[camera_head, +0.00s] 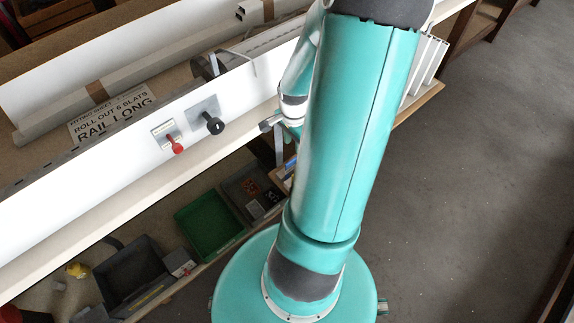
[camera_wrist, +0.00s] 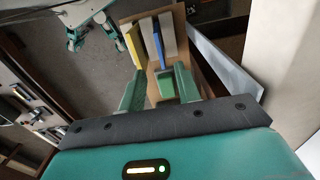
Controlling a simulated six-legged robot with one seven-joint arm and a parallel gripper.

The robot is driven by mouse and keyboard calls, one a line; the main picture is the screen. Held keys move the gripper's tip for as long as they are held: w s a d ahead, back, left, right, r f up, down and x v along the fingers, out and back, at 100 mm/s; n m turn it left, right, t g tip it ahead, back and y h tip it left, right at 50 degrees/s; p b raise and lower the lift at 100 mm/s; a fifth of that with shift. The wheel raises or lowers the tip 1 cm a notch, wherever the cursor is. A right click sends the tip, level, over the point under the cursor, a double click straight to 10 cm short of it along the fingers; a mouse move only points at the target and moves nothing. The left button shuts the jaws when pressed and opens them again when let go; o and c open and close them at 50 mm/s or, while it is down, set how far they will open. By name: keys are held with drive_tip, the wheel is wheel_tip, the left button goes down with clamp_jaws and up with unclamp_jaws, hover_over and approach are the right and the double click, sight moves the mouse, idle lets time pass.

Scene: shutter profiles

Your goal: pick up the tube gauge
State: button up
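I cannot tell for certain which thing is the tube gauge. In the wrist view, the two green fingers of my gripper (camera_wrist: 159,76) stand apart, with a gap between them. A small green block (camera_wrist: 166,86) shows in that gap, nearer the right finger; I cannot tell whether it touches. Beyond the fingertips, a yellow strip (camera_wrist: 135,46) and a blue strip (camera_wrist: 158,43) stand against a brown board (camera_wrist: 181,22). In the head view my teal arm covers the middle, and my gripper is hidden behind it.
A long white panel (camera_head: 110,160) carries a red-handled lever (camera_head: 177,148) and a black knob (camera_head: 214,126). A sign (camera_head: 112,112) lies behind it. Below are a green tray (camera_head: 206,222) and a dark bin (camera_head: 130,270). White profiles (camera_head: 428,65) stand behind my arm. Floor at the right is clear.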

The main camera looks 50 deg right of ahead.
sight(294, 159)
wheel_tip(294, 159, down, 7)
drive_tip(key=shift+s+f, duration=0.15)
drive_tip(key=shift+d+f, duration=0.2)
drive_tip(key=shift+f, duration=2.4)
clamp_jaws()
